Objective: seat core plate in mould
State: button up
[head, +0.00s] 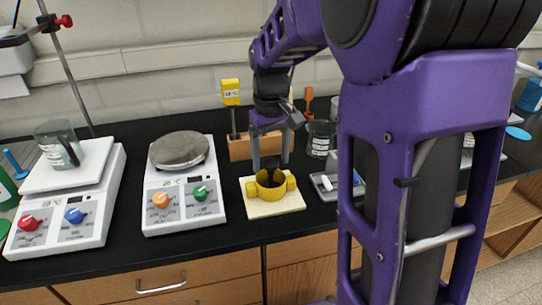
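A yellow round mould (270,188) with a dark hollow and lobes on its sides sits on a cream square plate (283,208) on the black bench. My gripper (271,166) points down just above and behind the mould's rim in the head view. Its two fingers stand apart, and I see nothing clearly held between them. The dark patch between and below the fingertips is hard to tell from the bench and the hollow. I cannot make out a separate core plate.
A wooden block (239,149) with upright tools stands behind the mould. A glass jar (319,139) and a grey tray (324,192) are to the right. My arm hides the bench beyond.

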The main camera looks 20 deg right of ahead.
dwell(0.6)
notch_tip(320, 180, up, 3)
jog(key=shift+f+p, duration=0.1)
jog(key=shift+p, duration=0.8)
jog(key=shift+r, duration=2.15)
jog(key=shift+b, duration=0.35)
